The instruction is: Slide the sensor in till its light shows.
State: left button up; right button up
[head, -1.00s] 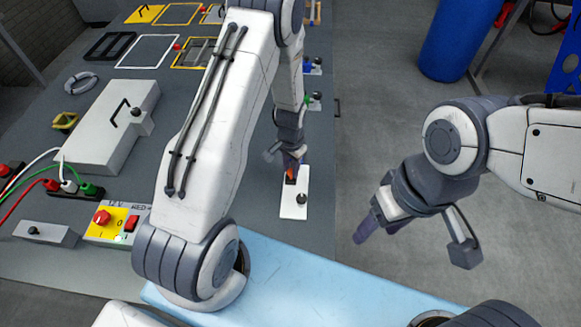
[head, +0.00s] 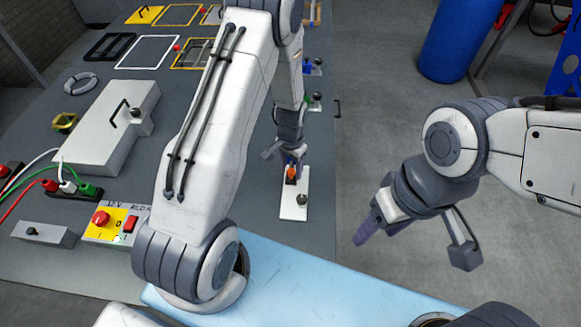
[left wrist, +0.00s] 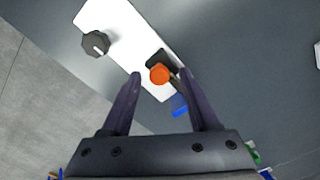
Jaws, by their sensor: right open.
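A white plate (head: 293,207) with a dark knob (head: 302,198) lies on the grey bench top. The plate also shows in the left wrist view (left wrist: 122,50). An orange round piece (left wrist: 160,74), which may be the sensor's end, sits at a black block on the plate; a blue piece (left wrist: 179,105) is close by. My left gripper (left wrist: 161,76) is open, its fingers apart on either side of the orange piece without visible contact. I cannot tell how deep the piece sits, and no lit light is clear. My right gripper (head: 368,230) is open, off the bench's right side.
A grey box (head: 105,125) with a handle, a yellow switch panel (head: 113,223) and sockets with coloured cables (head: 75,190) stand on the bench's left. Small green and blue fittings line its right edge. A blue barrel (head: 458,40) stands beyond on the floor.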

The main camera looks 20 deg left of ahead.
aim_at(291, 171)
pick_arm(q)
jog(key=shift+r, duration=0.55)
notch_tip(291, 171, up, 9)
jog(key=b, duration=0.2)
jog(key=shift+r+b, duration=0.2)
jog(key=shift+b, duration=0.15)
